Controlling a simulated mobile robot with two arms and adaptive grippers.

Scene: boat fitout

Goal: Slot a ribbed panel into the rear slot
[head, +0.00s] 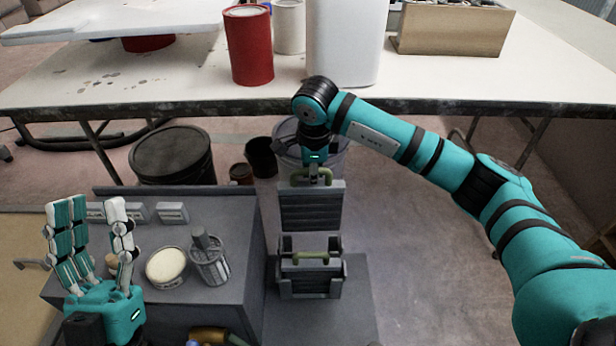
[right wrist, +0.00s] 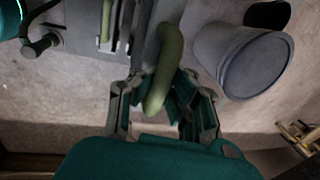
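My right gripper (head: 318,172) is shut on the green handle of a grey ribbed panel (head: 311,208). The panel hangs upright below it, seemingly clear of the rack. In the right wrist view the curved handle (right wrist: 166,65) lies between the fingers (right wrist: 165,105). The grey slotted rack (head: 337,286) stands just below the panel in the head view. A second panel with a green handle (head: 311,256) sits in the rack. The rack's rear slot is hard to make out. My left gripper (head: 90,235) is open and empty, fingers up, at the left.
A grey bench (head: 215,290) left of the rack holds a cream-topped tub (head: 166,268), a grey canister (head: 209,258) and small boxes. Behind are a grey bucket (head: 335,160), a dark drum (head: 173,158) and a long white table (head: 180,85). Floor right of the rack is clear.

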